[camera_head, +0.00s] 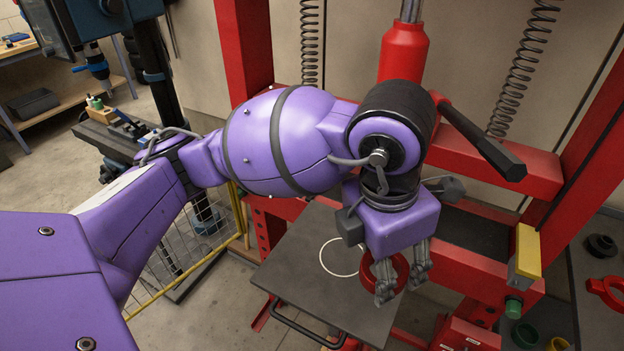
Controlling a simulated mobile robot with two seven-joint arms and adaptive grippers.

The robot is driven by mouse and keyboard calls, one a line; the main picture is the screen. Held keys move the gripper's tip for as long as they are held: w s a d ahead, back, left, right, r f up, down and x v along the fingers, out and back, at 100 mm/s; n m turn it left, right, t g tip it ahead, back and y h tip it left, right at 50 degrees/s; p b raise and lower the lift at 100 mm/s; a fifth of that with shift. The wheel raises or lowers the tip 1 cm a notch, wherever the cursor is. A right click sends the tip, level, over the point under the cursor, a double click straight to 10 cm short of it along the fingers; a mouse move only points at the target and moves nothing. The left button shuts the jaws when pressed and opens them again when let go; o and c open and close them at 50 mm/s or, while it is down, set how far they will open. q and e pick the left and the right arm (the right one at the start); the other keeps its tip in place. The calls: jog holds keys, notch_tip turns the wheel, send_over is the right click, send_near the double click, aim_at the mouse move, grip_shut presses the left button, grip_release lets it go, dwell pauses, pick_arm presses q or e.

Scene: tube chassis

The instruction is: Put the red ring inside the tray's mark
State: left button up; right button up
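The red ring (367,273) shows behind and between the fingers of my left gripper (402,281), at the right part of the dark grey tray (300,278). The fingers stand apart, with part of the ring's rim showing in the gap. I cannot tell whether they touch the ring, or whether the ring rests on the tray. The tray's mark, a thin white circle (323,262), lies left of the ring; its right part is hidden by my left gripper and the ring. My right gripper is not in view.
A red press frame (500,164) stands behind the tray. A black bar handle (482,140) juts out above the gripper. A yellow-topped block (527,251) is at right. Another red ring-shaped part (604,293) lies at the far right. The tray's front-left area is clear.

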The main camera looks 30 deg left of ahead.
pick_arm(q)
jog(key=d+r+n, duration=0.1)
jog(key=r+n, duration=0.1)
jog(key=n, duration=0.1)
send_over(343, 255)
jog(key=s, duration=0.1)
jog(key=f, duration=0.9)
jog(key=shift+s+d+f, duration=0.1)
jog(key=shift+s+d, duration=0.1)
jog(key=shift+d, duration=0.15)
jog(key=shift+w+a+f, duration=0.25)
jog(key=shift+f, duration=0.1)
jog(key=shift+w+a+f, duration=0.1)
jog(key=shift+f, duration=0.85)
jog(key=shift+w+a+f, duration=0.1)
jog(key=shift+f, duration=0.8)
jog(key=shift+f, duration=0.2)
jog(key=o, duration=1.3)
